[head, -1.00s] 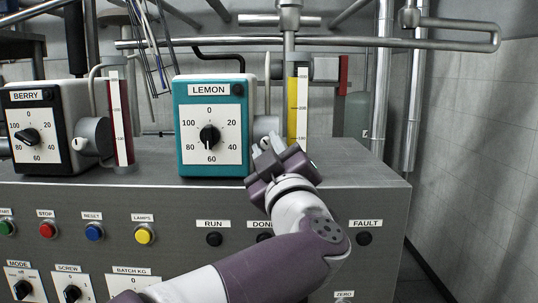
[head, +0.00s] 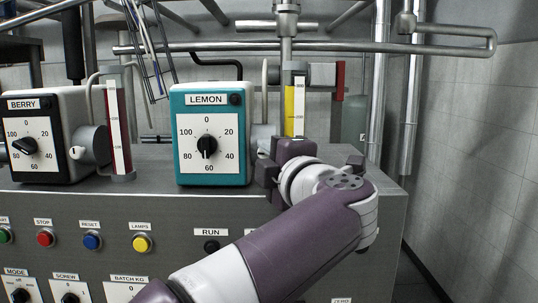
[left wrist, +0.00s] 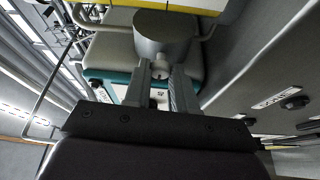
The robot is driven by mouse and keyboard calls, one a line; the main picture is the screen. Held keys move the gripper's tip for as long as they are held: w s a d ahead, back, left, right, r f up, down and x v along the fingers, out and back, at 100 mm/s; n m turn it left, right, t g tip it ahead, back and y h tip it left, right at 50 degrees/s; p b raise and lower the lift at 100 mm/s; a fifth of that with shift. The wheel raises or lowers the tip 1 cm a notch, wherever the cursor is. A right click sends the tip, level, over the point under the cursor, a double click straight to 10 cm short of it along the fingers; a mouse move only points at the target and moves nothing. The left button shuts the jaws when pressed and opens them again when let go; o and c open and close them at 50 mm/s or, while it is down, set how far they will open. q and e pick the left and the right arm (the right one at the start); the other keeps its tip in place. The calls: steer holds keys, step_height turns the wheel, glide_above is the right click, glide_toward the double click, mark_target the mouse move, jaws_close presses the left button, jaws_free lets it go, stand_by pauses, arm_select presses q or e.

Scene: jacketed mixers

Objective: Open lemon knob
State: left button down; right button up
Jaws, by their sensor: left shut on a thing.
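The teal lemon box (head: 211,134) stands on the grey console, with a black-pointer dial (head: 207,147) on its front. On its right side is a grey cylinder; in the left wrist view this cylinder (left wrist: 165,34) is close up. The small pale lemon knob (left wrist: 160,76) projects from it between my fingers. My left gripper (left wrist: 160,92) is shut on this knob. In the head view my left gripper (head: 270,158) is just right of the lemon box and hides the knob. My right gripper is not in view.
The berry box (head: 36,134) with its own side cylinder (head: 92,145) stands to the left. A yellow-filled sight gauge (head: 294,108) rises behind my gripper. Pipes (head: 340,48) cross above. The console front (head: 120,205) carries buttons and dials. A wall is at right.

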arm_select(q)
steer(key=shift+n+g, duration=0.3)
steer(key=shift+n, duration=0.2)
steer(key=c, duration=1.2)
jaws_free()
steer(key=shift+c, duration=0.2)
steer(key=shift+s, duration=0.1)
steer(key=b+v, duration=0.4)
steer(key=v, duration=0.8)
steer(key=shift+s, duration=0.3)
steer(key=shift+d+f, duration=0.1)
steer(key=shift+f, duration=0.05)
